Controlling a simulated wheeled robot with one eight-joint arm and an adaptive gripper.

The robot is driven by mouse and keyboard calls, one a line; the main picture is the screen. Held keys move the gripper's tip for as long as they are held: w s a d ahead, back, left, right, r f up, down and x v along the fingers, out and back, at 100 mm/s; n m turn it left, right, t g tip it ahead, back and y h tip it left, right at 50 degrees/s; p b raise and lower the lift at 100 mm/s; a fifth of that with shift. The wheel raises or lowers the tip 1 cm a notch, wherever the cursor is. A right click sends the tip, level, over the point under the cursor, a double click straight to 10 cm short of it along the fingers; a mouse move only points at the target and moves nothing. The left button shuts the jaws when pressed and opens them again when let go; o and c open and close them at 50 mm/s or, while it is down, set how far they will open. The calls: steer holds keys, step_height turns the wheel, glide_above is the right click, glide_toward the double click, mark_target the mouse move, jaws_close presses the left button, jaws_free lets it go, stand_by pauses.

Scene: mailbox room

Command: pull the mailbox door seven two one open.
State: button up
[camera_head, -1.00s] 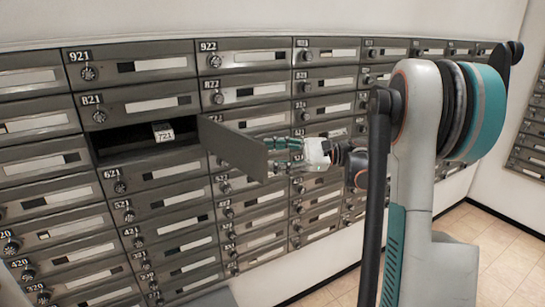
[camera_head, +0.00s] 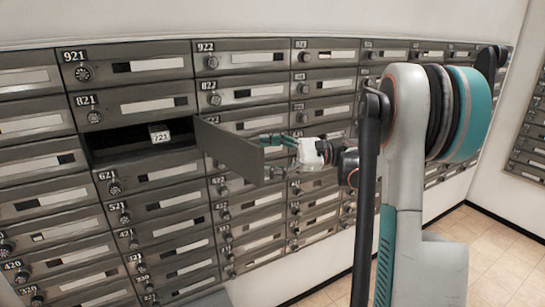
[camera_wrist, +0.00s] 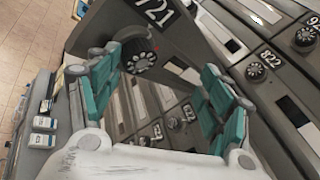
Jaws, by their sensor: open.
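The grey mailbox door 721 (camera_head: 228,150) stands swung wide open, jutting out from the right side of its dark compartment (camera_head: 115,150). In the wrist view the door's outer face (camera_wrist: 180,45) carries a 721 plate and a round dial lock (camera_wrist: 140,55). My gripper (camera_head: 278,150) is on the outer-face side of the door, near its free edge. Its teal fingers (camera_wrist: 165,95) are spread with nothing between them. The door partly hides the fingertips in the head view, so I cannot tell if they touch it.
Shut mailbox doors surround the opening, among them 821 (camera_head: 140,104) above and 621 (camera_head: 150,178) below. Several have protruding dial locks. Another mailbox bank (camera_head: 527,140) is on the far right wall. Tiled floor (camera_head: 500,255) is clear at the lower right.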

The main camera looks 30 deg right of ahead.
steer(key=shift+w, duration=0.1)
stand_by(0.3)
steer(key=v, duration=1.2)
steer(key=shift+f, duration=0.1)
